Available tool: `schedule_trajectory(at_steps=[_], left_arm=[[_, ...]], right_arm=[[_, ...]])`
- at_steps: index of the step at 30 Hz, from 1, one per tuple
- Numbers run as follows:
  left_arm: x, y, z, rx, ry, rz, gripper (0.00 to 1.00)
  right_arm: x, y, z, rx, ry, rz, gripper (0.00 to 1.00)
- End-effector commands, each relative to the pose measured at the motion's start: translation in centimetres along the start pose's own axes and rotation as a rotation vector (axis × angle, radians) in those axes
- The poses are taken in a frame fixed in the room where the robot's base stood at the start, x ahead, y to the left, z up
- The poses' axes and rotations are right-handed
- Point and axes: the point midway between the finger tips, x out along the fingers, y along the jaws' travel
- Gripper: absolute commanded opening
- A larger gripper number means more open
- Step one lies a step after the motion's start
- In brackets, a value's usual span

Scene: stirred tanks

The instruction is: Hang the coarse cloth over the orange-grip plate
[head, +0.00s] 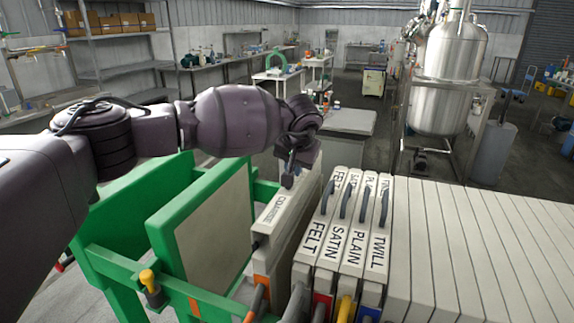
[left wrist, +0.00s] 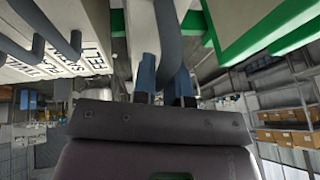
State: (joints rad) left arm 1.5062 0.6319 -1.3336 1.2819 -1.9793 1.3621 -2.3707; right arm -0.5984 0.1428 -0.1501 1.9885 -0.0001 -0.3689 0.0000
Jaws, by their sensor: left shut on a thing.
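The coarse cloth (head: 272,210) is an off-white panel with a top bar marked COARSE. It stands roughly upright in the gap between the green-framed plate and the felt cloth. My left gripper (head: 288,178) is shut on its top handle; the left wrist view shows the blue-grey fingertips (left wrist: 165,78) on either side of the dark handle (left wrist: 168,38). An orange grip (head: 257,300) sticks out below the front end of the coarse cloth. Most of its plate is hidden by the cloth, and I cannot tell whether they touch. My right gripper is not in view.
Cloths marked FELT (head: 313,238), SATIN (head: 336,243), PLAIN (head: 358,246) and TWILL (head: 378,250) hang close on the right, with red, yellow and blue grips below. A row of pale plates (head: 480,240) follows. A green frame (head: 165,235) stands close on the left.

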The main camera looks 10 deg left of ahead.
Motion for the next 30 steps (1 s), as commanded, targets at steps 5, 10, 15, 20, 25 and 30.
schedule_trajectory(at_steps=[5, 10, 15, 20, 25, 30], left_arm=[[1.1, 0.5, 0.4, -0.001, 0.000, 0.003, 0.00], [2.2, 0.8, 0.9, -0.002, 0.000, 0.003, 0.00], [3.1, 1.0, 1.2, -0.001, 0.000, 0.002, 0.00], [3.6, 1.1, 1.5, 0.000, 0.001, 0.002, 0.00], [3.8, 1.2, 1.5, 0.000, 0.002, 0.002, 0.00], [3.8, 1.2, 1.5, -0.001, 0.003, 0.002, 0.00]], right_arm=[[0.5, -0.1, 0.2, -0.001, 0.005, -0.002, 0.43], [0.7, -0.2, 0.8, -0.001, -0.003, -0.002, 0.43], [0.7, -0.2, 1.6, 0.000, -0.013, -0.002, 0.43], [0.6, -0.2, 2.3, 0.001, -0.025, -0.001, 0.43], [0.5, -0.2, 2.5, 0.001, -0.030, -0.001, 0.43], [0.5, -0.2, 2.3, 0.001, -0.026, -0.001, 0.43]])
